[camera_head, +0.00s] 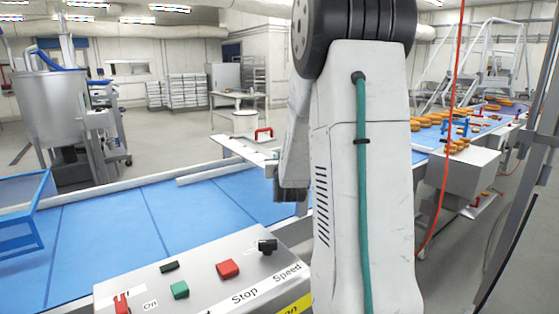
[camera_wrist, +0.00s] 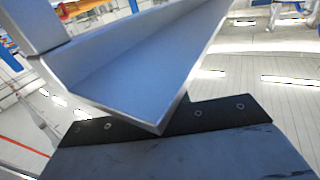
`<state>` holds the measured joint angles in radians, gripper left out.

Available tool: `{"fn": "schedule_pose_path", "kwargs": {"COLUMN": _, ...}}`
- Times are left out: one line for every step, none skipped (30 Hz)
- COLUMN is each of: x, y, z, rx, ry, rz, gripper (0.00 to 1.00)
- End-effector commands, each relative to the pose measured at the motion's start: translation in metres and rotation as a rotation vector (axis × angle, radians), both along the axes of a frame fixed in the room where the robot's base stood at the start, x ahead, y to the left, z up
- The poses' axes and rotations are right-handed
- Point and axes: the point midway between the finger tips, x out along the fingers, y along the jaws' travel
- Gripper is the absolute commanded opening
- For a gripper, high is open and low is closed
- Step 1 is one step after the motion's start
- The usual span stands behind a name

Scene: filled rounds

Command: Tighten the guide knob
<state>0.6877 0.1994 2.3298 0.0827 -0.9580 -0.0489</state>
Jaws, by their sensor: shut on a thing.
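My gripper (camera_head: 290,190) is low over the blue conveyor belt (camera_head: 150,220), beside the pale guide rail (camera_head: 222,167). My arm covers much of it in the head view. In the wrist view, a grey angled metal piece (camera_wrist: 140,65) crosses close in front of the dark gripper body. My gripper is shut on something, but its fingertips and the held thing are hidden. I cannot make out the guide knob in either view, so its turn and tightness cannot be told.
A control panel (camera_head: 150,288) stands at the front with a black speed knob (camera_head: 267,246), a red button (camera_head: 228,269) and a green button (camera_head: 180,290). A blue crate (camera_head: 22,235) sits at the left. A red cable (camera_head: 452,100) hangs right of my arm. Filled rounds (camera_head: 430,120) lie farther back.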

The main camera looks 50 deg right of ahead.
Motion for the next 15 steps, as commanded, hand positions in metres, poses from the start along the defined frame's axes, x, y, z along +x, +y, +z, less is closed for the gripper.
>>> {"fn": "schedule_pose_path", "kwargs": {"x": 0.0017, "y": 0.0017, "z": 0.0005, "rx": -0.001, "ry": -0.002, "rz": -0.038, "gripper": 0.00}}
{"fn": "schedule_pose_path", "kwargs": {"x": 0.0012, "y": 0.0011, "z": 0.0004, "rx": 0.000, "ry": -0.001, "rz": -0.068, "gripper": 0.00}}
{"fn": "schedule_pose_path", "kwargs": {"x": 0.0010, "y": 0.0009, "z": 0.0005, "rx": -0.001, "ry": -0.002, "rz": -0.105, "gripper": 0.00}}
{"fn": "schedule_pose_path", "kwargs": {"x": 0.0003, "y": 0.0001, "z": 0.0004, "rx": -0.001, "ry": -0.002, "rz": -0.135, "gripper": 0.00}}
{"fn": "schedule_pose_path", "kwargs": {"x": 0.0002, "y": 0.0002, "z": 0.0003, "rx": -0.002, "ry": -0.001, "rz": -0.162, "gripper": 0.00}}
{"fn": "schedule_pose_path", "kwargs": {"x": -0.0005, "y": -0.0005, "z": 0.0000, "rx": -0.001, "ry": -0.001, "rz": -0.200, "gripper": 0.00}}
{"fn": "schedule_pose_path", "kwargs": {"x": -0.0007, "y": -0.0009, "z": 0.0000, "rx": -0.001, "ry": -0.001, "rz": -0.229, "gripper": 0.00}}
{"fn": "schedule_pose_path", "kwargs": {"x": -0.0010, "y": -0.0012, "z": 0.0003, "rx": -0.002, "ry": -0.001, "rz": -0.257, "gripper": 0.00}}
{"fn": "schedule_pose_path", "kwargs": {"x": -0.0016, "y": -0.0017, "z": 0.0002, "rx": -0.001, "ry": -0.001, "rz": -0.296, "gripper": 0.00}}
{"fn": "schedule_pose_path", "kwargs": {"x": -0.0021, "y": -0.0018, "z": 0.0002, "rx": -0.001, "ry": -0.002, "rz": -0.325, "gripper": 0.00}}
{"fn": "schedule_pose_path", "kwargs": {"x": -0.0028, "y": -0.0023, "z": 0.0004, "rx": -0.002, "ry": -0.002, "rz": -0.354, "gripper": 0.00}}
{"fn": "schedule_pose_path", "kwargs": {"x": -0.0031, "y": -0.0027, "z": 0.0004, "rx": -0.002, "ry": -0.002, "rz": -0.392, "gripper": 0.00}}
{"fn": "schedule_pose_path", "kwargs": {"x": -0.0034, "y": -0.0029, "z": 0.0003, "rx": -0.002, "ry": -0.001, "rz": -0.420, "gripper": 0.00}}
{"fn": "schedule_pose_path", "kwargs": {"x": -0.0042, "y": -0.0033, "z": 0.0000, "rx": -0.001, "ry": -0.001, "rz": -0.449, "gripper": 0.00}}
{"fn": "schedule_pose_path", "kwargs": {"x": -0.0046, "y": -0.0036, "z": 0.0006, "rx": -0.003, "ry": -0.003, "rz": -0.487, "gripper": 0.00}}
